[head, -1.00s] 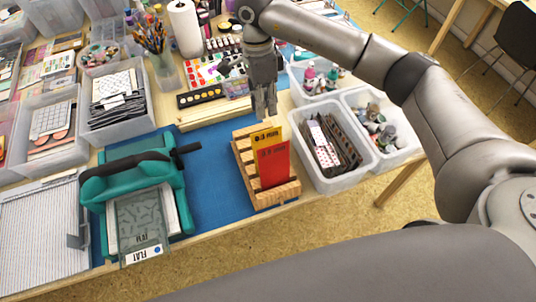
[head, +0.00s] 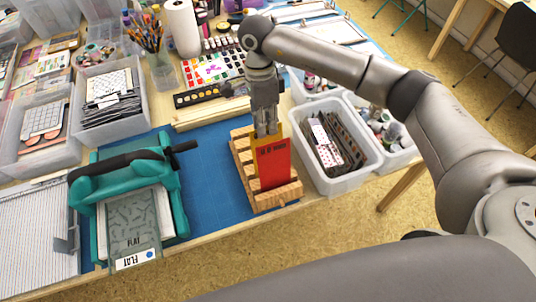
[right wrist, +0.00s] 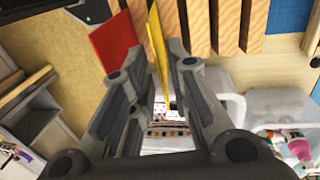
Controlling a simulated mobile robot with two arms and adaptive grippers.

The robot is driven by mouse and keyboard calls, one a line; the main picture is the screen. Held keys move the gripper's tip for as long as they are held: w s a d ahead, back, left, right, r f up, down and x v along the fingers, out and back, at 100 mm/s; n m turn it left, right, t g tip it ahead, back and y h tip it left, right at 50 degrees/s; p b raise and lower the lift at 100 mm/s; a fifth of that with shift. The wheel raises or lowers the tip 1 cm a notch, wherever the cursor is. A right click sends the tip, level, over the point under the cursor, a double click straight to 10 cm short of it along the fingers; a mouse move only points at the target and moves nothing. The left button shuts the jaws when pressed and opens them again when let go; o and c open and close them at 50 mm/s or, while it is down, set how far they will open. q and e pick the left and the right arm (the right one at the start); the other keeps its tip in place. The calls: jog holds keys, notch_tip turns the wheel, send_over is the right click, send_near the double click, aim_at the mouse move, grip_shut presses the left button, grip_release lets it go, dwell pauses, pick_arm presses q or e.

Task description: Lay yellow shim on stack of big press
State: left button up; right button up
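The yellow shim (head: 252,160) stands upright in a slotted wooden rack (head: 276,198), mostly hidden behind a red shim (head: 274,168). My right gripper (head: 266,126) is at the shim's top edge, pointing down. In the right wrist view the yellow shim (right wrist: 158,48) stands edge-on between the spread fingers (right wrist: 156,62), with a gap on each side. The teal big press (head: 158,180) is at the left on the blue mat, with its dark handle across the top. Its stack (head: 132,222) shows a grey patterned plate labelled FLAT on top. My left gripper is not in view.
A clear bin (head: 349,183) of dark and patterned pieces stands just right of the rack. Blue mat (head: 208,170) lies bare between press and rack. A paint palette and a jar of brushes (head: 160,68) stand behind. The table's front edge is close to the rack.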

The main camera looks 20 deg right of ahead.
grip_shut()
notch_tip(320, 180, up, 7)
jog(key=w+p, duration=0.1)
jog(key=p, duration=0.1)
jog(key=shift+w+r, duration=0.2)
dwell(0.4)
